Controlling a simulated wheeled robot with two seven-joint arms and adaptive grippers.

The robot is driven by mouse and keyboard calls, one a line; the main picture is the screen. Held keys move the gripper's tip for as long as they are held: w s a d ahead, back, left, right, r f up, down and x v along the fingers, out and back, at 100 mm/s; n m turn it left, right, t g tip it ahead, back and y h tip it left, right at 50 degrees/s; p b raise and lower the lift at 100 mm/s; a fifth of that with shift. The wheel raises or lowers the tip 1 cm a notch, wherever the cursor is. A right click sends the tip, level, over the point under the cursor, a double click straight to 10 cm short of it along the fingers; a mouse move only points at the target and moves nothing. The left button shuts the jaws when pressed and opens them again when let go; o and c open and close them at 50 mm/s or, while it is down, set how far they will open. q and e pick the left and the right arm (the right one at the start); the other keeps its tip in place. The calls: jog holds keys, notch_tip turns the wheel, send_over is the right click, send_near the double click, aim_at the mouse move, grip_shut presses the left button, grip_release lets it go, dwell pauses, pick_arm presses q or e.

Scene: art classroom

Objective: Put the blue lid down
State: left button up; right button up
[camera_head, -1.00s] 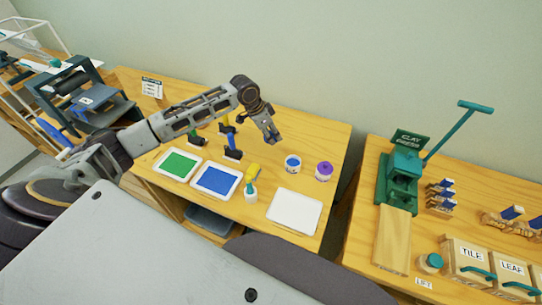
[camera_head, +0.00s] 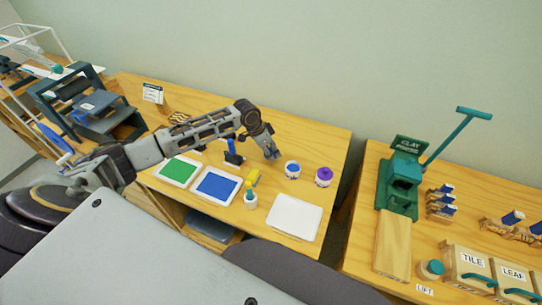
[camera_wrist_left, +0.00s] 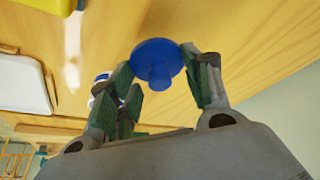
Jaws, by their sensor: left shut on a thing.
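The blue lid (camera_wrist_left: 157,60) is a round disc with a knob, seen in the left wrist view between the fingertips of my left gripper (camera_wrist_left: 163,70). The gripper is shut on it. In the head view my left gripper (camera_head: 270,148) hangs over the wooden table (camera_head: 322,147), just behind and left of the open jar of blue paint (camera_head: 292,171). The lid is hardly visible there. A finger partly hides a white and blue jar in the wrist view. My right gripper is not in view.
A jar with a purple lid (camera_head: 324,178) stands right of the blue jar. A white tray (camera_head: 294,217) lies in front. Bare table lies behind the jars.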

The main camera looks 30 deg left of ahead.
pick_arm(q)
jog(key=shift+f, duration=0.1)
jog(key=shift+f, duration=1.85)
jog(key=o, duration=0.7)
jog(key=shift+f, duration=0.1)
jog(key=shift+v, duration=6.15)
jog(key=shift+d+f, duration=0.1)
